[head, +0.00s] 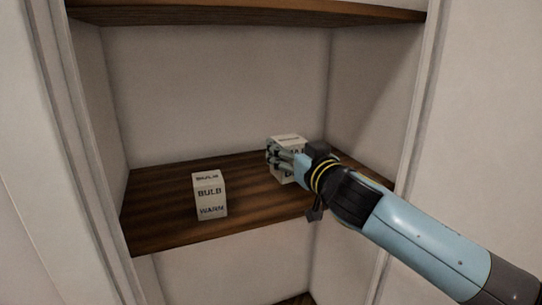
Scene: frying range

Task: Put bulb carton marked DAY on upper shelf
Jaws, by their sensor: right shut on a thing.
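A white bulb carton (289,140) is at the right part of the middle wooden shelf. My right gripper (280,157) is shut on it from the front right. The gripper's fingers hide much of its front print, so I cannot read its full marking. I cannot tell whether it touches the shelf. A second white carton marked BULB WARM (210,195) stands upright at the front left of the same shelf, apart from the gripper. The upper shelf (250,10) shows only its front edge and underside at the top. My left gripper is not in view.
The middle shelf (160,212) has bare wood to the left of and behind the WARM carton. White side walls and a door frame (411,120) enclose the shelves. A lower space opens below. The top of the upper shelf is out of sight.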

